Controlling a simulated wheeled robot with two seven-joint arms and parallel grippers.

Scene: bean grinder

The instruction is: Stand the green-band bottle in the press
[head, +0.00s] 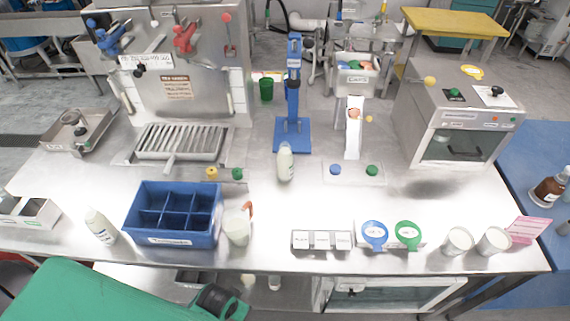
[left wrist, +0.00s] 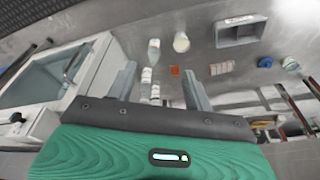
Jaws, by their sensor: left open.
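A pale bottle (head: 285,163) stands upright just in front of the base of the blue press (head: 292,130). My right gripper is in no view.
Card holders (head: 321,240), blue and green rings (head: 374,235) and two cups (head: 458,242) line the front edge. A metal box (head: 460,120) is at the right.

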